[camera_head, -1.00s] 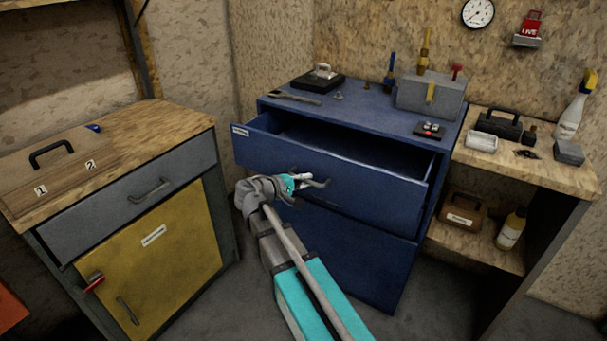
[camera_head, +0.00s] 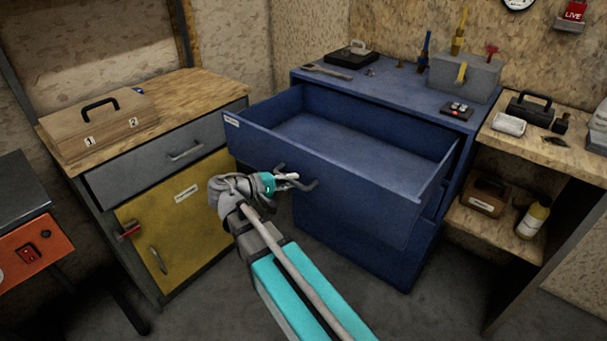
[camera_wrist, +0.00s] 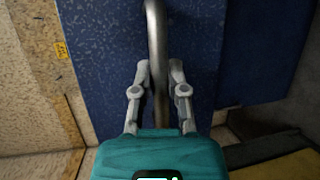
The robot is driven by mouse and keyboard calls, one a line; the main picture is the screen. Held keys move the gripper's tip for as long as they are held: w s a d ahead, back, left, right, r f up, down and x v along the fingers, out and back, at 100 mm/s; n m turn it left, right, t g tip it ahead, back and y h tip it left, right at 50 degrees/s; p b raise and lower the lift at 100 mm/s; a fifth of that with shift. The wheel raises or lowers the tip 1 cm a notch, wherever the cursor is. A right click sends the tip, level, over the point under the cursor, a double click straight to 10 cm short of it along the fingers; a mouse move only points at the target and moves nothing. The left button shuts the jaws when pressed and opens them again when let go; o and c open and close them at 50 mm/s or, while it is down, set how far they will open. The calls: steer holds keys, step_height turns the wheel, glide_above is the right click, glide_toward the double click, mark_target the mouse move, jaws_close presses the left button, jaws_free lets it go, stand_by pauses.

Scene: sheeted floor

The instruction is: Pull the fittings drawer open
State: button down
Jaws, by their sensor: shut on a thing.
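The blue fittings drawer (camera_head: 345,190) stands well out of the blue cabinet (camera_head: 380,85), and its inside looks empty. A small label is at the left end of its front. My gripper (camera_head: 292,181) is at the drawer's grey bar handle (camera_head: 312,185). In the wrist view the fingers of my gripper (camera_wrist: 159,85) are shut on the handle (camera_wrist: 156,40), one on each side of the bar. Part of the handle is hidden by my gripper in the head view.
A grey and yellow cabinet (camera_head: 190,215) with a wooden case (camera_head: 98,124) on top stands at the left. An orange-fronted unit (camera_head: 30,250) is at the far left. A wooden shelf bench (camera_head: 560,155) stands at the right. Dark floor lies in front.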

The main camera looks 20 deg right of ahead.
steer(key=shift+w+a, duration=0.1)
steer(key=shift+a, duration=0.1)
steer(key=shift+w+d, duration=0.1)
steer(key=c, duration=0.9)
jaws_free()
steer(key=shift+w, duration=0.1)
steer(key=shift+o, duration=1.3)
steer(key=shift+d, duration=0.1)
steer(key=shift+s, duration=0.2)
